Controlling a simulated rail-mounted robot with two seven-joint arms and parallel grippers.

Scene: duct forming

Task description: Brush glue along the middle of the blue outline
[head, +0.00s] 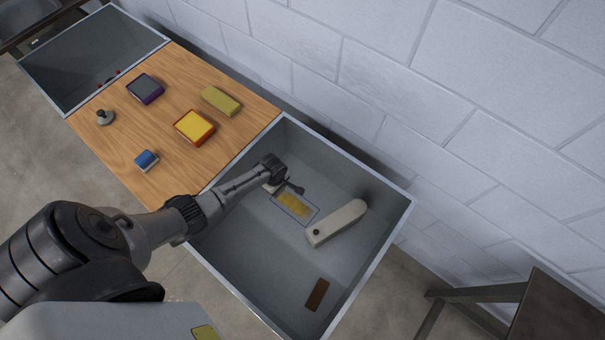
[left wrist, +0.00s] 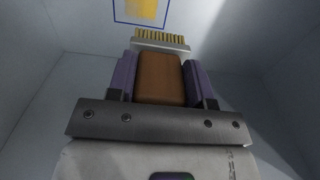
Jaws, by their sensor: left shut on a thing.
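A thin blue outline (head: 309,221) is on the floor of the grey bin, with a yellow glue patch (head: 294,204) covering much of its middle. My left gripper (head: 280,185) is low inside the bin at the upper left side of the outline. In the left wrist view its purple-padded fingers (left wrist: 162,82) are shut on the brown handle of a brush (left wrist: 160,82). The brush's pale bristles (left wrist: 160,35) point towards the blue outline (left wrist: 115,18) and its yellow glue (left wrist: 141,9). Whether the bristles touch the floor I cannot tell. My right gripper is not in view.
The grey bin's walls (head: 365,265) surround the outline. A pale round-ended block (head: 338,222) and a brown block (head: 317,294) lie in it. The wooden table (head: 120,140) holds an orange tray (head: 195,127), a yellow sponge-like block (head: 221,100), a purple-edged box (head: 145,88) and a blue item (head: 147,160).

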